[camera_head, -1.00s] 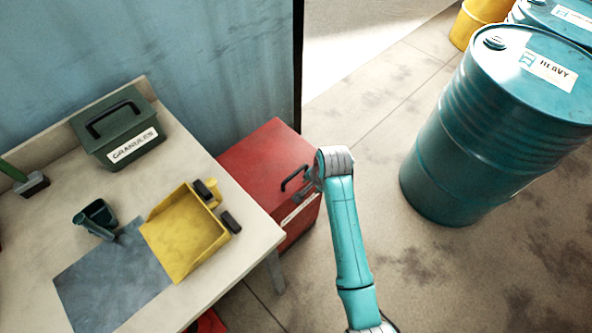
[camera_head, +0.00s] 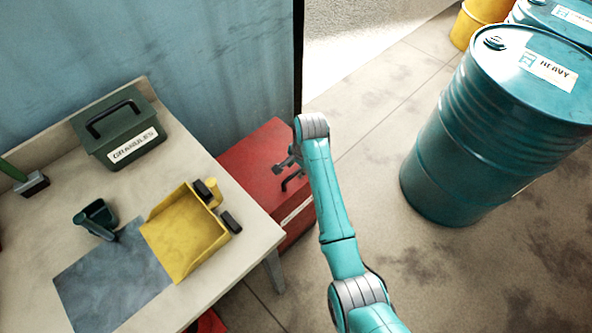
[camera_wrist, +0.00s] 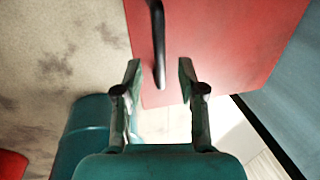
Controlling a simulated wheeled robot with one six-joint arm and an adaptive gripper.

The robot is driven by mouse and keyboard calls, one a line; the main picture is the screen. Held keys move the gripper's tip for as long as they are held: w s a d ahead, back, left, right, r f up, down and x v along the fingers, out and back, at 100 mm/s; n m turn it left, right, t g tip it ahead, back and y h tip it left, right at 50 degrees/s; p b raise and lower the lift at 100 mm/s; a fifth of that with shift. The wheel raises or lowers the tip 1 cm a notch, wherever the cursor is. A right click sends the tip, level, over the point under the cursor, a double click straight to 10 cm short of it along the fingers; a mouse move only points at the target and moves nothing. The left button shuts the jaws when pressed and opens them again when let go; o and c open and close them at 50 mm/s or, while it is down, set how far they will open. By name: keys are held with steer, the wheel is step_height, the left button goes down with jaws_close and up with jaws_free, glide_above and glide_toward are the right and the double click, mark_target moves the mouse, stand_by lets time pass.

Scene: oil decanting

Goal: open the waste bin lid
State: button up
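The red waste bin stands beside the table with its red lid (camera_head: 250,165) down and shut. A black bar handle (camera_head: 294,181) is on the lid near its right edge. My gripper (camera_head: 286,163) is over the lid, just behind the handle in the head view. In the wrist view my gripper (camera_wrist: 159,75) is open, with its two fingers well apart. The black handle (camera_wrist: 157,40) runs into the gap between the fingertips in that view, over the red lid (camera_wrist: 220,40). I cannot tell whether the fingers touch the handle or how deep it sits.
The table (camera_head: 245,245) at left holds a green granules box (camera_head: 121,130), a yellow dustpan (camera_head: 188,235), a dark scoop (camera_head: 97,216) and a grey cloth (camera_head: 105,280). A blue drum (camera_head: 465,140) stands at right. The floor between bin and drum is clear.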

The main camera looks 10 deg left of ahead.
mark_target(295, 173)
steer(key=shift+w+a+f, duration=0.1)
steer(key=shift+a+f, duration=0.05)
steer(key=shift+f, duration=0.6)
steer(key=shift+w+a+f, duration=0.1)
steer(key=shift+f, duration=0.65)
jaws_close()
